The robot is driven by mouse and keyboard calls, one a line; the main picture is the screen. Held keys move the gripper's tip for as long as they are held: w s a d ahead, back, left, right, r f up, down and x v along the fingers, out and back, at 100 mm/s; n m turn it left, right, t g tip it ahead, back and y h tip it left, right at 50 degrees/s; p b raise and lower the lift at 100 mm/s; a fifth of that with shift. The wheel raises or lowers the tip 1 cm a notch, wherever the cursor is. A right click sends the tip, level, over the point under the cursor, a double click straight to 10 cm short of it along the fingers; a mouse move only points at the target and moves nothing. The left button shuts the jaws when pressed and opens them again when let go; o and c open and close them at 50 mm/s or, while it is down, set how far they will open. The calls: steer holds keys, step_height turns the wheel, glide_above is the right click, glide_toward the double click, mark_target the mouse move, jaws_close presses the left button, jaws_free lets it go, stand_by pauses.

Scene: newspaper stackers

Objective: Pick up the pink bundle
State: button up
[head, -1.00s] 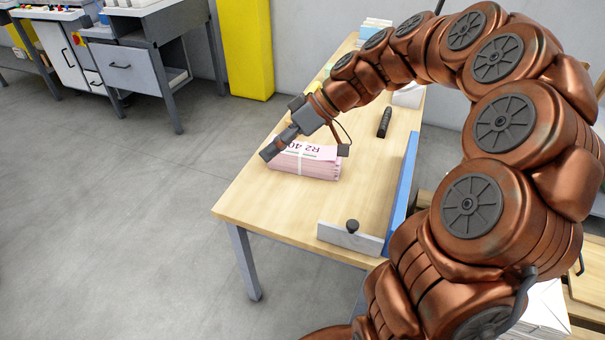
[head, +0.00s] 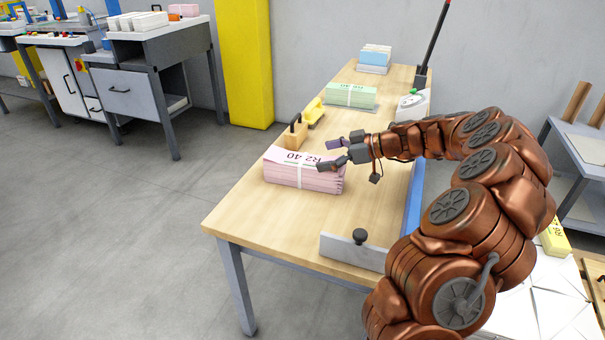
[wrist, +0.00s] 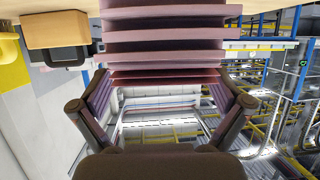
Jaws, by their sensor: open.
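The pink bundle (head: 303,170) is a stack of folded pink papers with a white strap, lying flat on the wooden table (head: 262,222). My gripper (head: 327,154) is open, its fingers pointing left at the bundle's right end and back edge. In the head view, one finger overlaps the bundle's top edge and the other is behind it; contact cannot be told. In the wrist view, the bundle's layered pink side (wrist: 165,42) fills the top centre, ahead of and between the two spread fingers (wrist: 160,90). Nothing is held.
A wooden block with a black handle (head: 296,132) stands just behind the bundle, with a yellow object (head: 314,112) beyond. A green bundle (head: 350,95) and a blue stack (head: 375,57) are farther back. A grey plate with a black knob (head: 356,249) stands at the front edge.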

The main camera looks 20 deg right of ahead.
mark_target(305, 160)
steer(key=x, duration=0.2)
steer(key=b+x, duration=0.1)
steer(key=x, duration=0.1)
steer(key=shift+s+a+f, duration=0.2)
steer(key=shift+a, duration=0.05)
steer(key=shift+w+a+f, duration=0.15)
steer(key=shift+w+a, duration=0.2)
steer(key=shift+w, duration=0.05)
steer(key=shift+c, duration=0.2)
steer(key=c, duration=1.9)
steer(key=shift+o, duration=0.2)
step_height(305, 160, up, 10)
steer(key=p, duration=0.2)
